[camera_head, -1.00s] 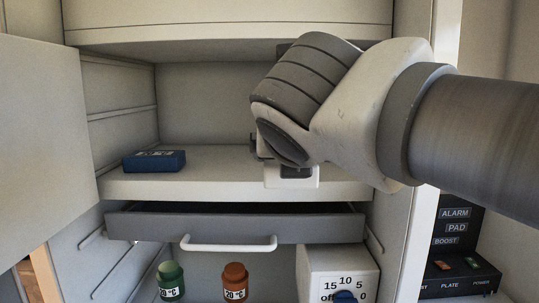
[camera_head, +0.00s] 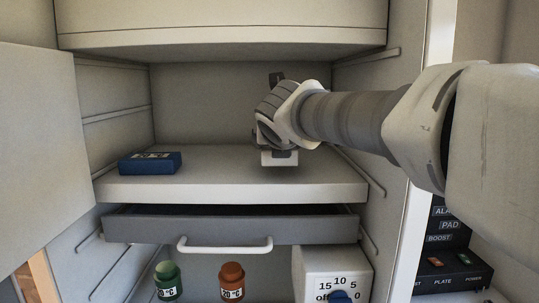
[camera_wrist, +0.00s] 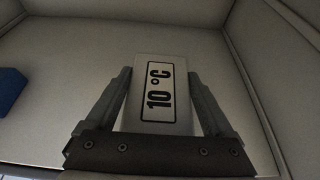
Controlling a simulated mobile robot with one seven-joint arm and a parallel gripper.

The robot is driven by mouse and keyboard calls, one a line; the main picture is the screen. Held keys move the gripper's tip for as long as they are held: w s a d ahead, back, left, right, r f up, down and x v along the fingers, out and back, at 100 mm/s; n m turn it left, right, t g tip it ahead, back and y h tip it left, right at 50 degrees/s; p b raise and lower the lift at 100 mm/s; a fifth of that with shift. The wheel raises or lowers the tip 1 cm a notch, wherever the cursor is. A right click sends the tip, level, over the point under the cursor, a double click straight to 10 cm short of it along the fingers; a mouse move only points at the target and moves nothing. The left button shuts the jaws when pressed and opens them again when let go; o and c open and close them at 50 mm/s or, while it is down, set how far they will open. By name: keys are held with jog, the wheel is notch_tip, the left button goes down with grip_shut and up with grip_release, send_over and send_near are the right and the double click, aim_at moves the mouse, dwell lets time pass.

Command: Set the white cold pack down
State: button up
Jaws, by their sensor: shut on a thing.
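The white cold pack (camera_wrist: 158,75), marked "10 °C", is between the fingers of my gripper (camera_wrist: 158,100) in the wrist view. In the head view the white pack (camera_head: 280,158) shows below my gripper (camera_head: 278,146), over the right part of the white shelf (camera_head: 215,187). My gripper is shut on it. A shadow lies beneath the pack; I cannot tell whether it touches the shelf. Part of the pack is hidden by the fingers and my wrist.
A blue pack (camera_head: 150,162) lies on the shelf's left side; the shelf between is clear. Below is a slightly open grey drawer (camera_head: 130,229) with a white handle (camera_head: 225,246). A green bottle (camera_head: 168,281), an orange bottle (camera_head: 232,281) and a dial box (camera_head: 325,263) stand lower.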

jog(key=shift+f, duration=1)
jog(key=shift+b, duration=0.3)
jog(key=shift+f, duration=0.25)
jog(key=o, duration=1.6)
jog(key=shift+c, duration=0.2)
jog(key=shift+r, duration=0.1)
